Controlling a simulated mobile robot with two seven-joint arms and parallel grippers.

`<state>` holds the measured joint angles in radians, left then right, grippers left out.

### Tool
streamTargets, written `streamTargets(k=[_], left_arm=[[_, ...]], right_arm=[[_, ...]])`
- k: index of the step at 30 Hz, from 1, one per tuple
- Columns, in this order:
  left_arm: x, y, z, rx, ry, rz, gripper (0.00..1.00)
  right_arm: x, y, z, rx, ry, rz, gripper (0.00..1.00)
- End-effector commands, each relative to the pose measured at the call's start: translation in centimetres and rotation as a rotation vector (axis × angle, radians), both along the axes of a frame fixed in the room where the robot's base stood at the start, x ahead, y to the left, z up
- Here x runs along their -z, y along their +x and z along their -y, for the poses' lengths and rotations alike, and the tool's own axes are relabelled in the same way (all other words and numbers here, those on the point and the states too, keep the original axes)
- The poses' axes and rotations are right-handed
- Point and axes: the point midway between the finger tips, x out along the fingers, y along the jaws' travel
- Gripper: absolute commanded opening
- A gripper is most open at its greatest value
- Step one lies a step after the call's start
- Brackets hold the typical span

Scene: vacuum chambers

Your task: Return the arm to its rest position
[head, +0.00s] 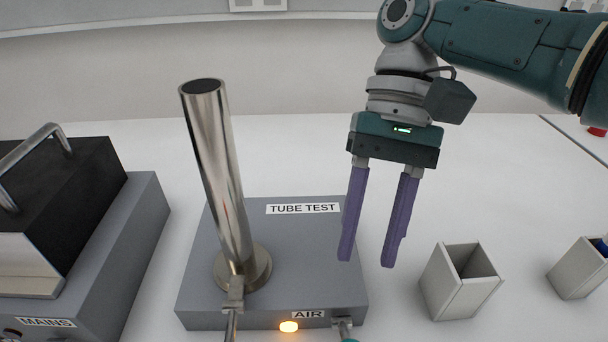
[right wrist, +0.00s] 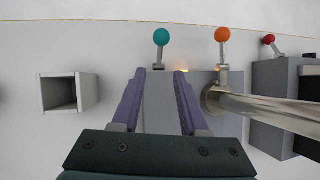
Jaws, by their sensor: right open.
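My right gripper (head: 367,262) hangs in the air, pointing down, over the right edge of the tube test box (head: 300,240). Its two purple fingers are apart with nothing between them. The right wrist view shows the same open fingers (right wrist: 160,78) in front of the grey box (right wrist: 165,115). A shiny metal tube (head: 215,165) stands upright in a round flange on the box, left of the gripper and apart from it. My left gripper is not in view.
A small open grey bin (head: 450,295) stands right of the box, and another (head: 580,268) stands farther right. A dark unit (head: 75,200) with a metal handle is at left. Teal (right wrist: 161,36), orange (right wrist: 222,34) and red (right wrist: 268,39) knobs show in the wrist view. An amber lamp (head: 289,326) glows.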

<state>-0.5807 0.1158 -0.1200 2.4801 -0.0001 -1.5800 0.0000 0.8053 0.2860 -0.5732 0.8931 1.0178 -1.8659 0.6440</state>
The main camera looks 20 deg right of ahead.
Motion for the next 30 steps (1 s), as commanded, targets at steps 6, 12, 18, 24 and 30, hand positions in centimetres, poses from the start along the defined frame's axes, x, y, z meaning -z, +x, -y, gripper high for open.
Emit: streamTargets(k=[6, 12, 18, 24, 30], left_arm=[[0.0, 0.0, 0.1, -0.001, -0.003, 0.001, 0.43], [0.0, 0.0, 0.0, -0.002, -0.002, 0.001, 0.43], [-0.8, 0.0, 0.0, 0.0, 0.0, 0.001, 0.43], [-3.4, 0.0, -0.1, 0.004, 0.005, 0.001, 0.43], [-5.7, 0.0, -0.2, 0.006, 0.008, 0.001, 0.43]], right_arm=[[-0.4, 0.2, 0.1, 0.0, 0.0, 0.0, 0.43], [-0.3, 0.1, 0.1, 0.0, 0.0, 0.0, 0.43], [0.5, -0.9, -0.6, -0.06, 0.006, 0.033, 0.43], [2.5, -5.3, -3.2, -0.272, 0.043, 0.233, 0.43], [1.4, -9.2, -3.7, -0.393, 0.024, 0.487, 0.43]])
